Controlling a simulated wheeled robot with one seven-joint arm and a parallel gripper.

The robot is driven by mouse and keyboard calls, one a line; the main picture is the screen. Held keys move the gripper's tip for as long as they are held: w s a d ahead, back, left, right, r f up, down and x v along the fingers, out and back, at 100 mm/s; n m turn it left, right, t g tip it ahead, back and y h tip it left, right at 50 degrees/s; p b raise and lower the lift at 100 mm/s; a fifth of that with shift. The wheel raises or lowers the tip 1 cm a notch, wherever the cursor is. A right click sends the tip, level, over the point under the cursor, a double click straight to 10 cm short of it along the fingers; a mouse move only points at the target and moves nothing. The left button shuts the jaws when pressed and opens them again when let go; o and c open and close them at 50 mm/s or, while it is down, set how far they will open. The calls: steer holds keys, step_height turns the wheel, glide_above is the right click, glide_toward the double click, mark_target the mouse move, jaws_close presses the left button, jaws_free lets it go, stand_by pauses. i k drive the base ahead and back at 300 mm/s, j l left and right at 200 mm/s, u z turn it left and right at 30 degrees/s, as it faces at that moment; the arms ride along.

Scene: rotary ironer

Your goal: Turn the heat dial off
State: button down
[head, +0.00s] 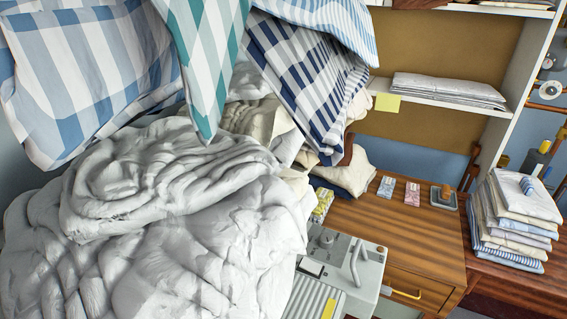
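A pale grey machine (352,262) shows at the bottom centre, partly cut off by the lower edge. It has a curved handle on its top and small dark fittings at its left, too small to tell apart. I cannot make out a heat dial for certain. A large heap of white linen (165,225) fills the left and hides whatever lies behind it. My gripper is not in view.
Checked cloths (205,60) hang at the upper left and centre. A wooden desk (400,235) right of the machine carries small packets (387,187) and a tray (444,198). Folded linen (515,220) is stacked at the right. A white shelf (440,103) stands behind.

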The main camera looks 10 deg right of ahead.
mark_target(326, 240)
steer(key=i+l+z, duration=0.15)
steer(key=z, duration=0.2)
steer(key=i+l+z, duration=0.2)
steer(key=l+z, duration=0.15)
steer(key=i+l+z, duration=0.2)
steer(key=z, duration=0.15)
